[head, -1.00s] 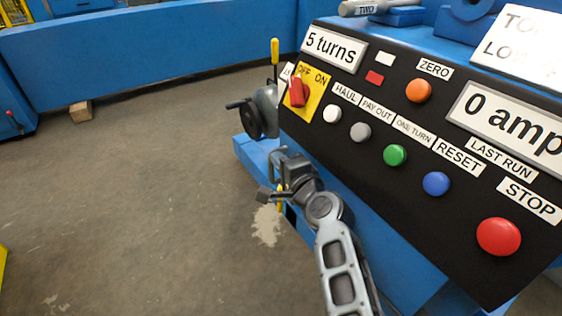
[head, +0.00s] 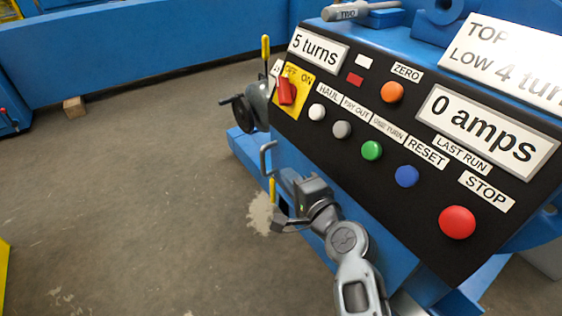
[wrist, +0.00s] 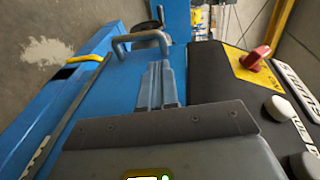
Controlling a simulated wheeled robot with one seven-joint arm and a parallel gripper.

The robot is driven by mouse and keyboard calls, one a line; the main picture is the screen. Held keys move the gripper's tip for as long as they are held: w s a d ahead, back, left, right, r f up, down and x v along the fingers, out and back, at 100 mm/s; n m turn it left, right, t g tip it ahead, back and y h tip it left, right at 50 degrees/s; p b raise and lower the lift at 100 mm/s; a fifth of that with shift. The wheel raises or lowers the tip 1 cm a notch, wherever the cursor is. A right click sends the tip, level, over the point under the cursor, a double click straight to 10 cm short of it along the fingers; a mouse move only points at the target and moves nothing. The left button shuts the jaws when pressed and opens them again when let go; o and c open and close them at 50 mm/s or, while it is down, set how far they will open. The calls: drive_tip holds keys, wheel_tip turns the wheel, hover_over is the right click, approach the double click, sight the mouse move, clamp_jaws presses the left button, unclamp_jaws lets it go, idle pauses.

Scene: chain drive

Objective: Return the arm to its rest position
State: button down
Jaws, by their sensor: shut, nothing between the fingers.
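My arm reaches up from the bottom of the head view, beside the lower left edge of the control panel. My gripper (head: 288,180) is at its end, in front of the blue machine's side. In the wrist view the two grey fingers (wrist: 160,84) lie together, with nothing between them. A grey bar handle (wrist: 141,41) on the blue machine is just beyond the fingertips; in the head view the handle (head: 267,157) stands a little up and left of them. The gripper appears apart from the handle.
The black panel (head: 330,160) carries a red switch (head: 286,90), several buttons and a red stop button (head: 457,222). Displays read "5 turns" and "0 amps". A handwheel (head: 243,114) and yellow lever (head: 265,60) stand behind.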

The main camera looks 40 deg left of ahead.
drive_tip(key=s+d+f+t+h, duration=0.1)
drive_tip(key=s+d+f+h, duration=0.2)
drive_tip(key=d, duration=0.5)
drive_tip(key=s+d+f+t+h, duration=0.1)
drive_tip(key=s+d+f+t, duration=0.15)
drive_tip(key=s+d, duration=0.4)
drive_tip(key=s+d+f+t+h, duration=0.15)
drive_tip(key=d+f, duration=0.25)
drive_tip(key=d, duration=0.5)
drive_tip(key=s+d+r+n+t+h, duration=0.1)
drive_tip(key=s+d+r+h, duration=0.15)
drive_tip(key=s+d, duration=0.6)
drive_tip(key=s+d+r+t+h, duration=0.1)
drive_tip(key=s+d+h, duration=0.2)
drive_tip(key=s+d, duration=0.55)
drive_tip(key=s+d+r+n+h, duration=0.35)
drive_tip(key=s+d+r, duration=0.35)
drive_tip(key=s+r, duration=0.5)
wheel_tip(320, 180, up, 26)
drive_tip(key=p, duration=2.6)
drive_tip(key=shift+w+n, duration=0.45)
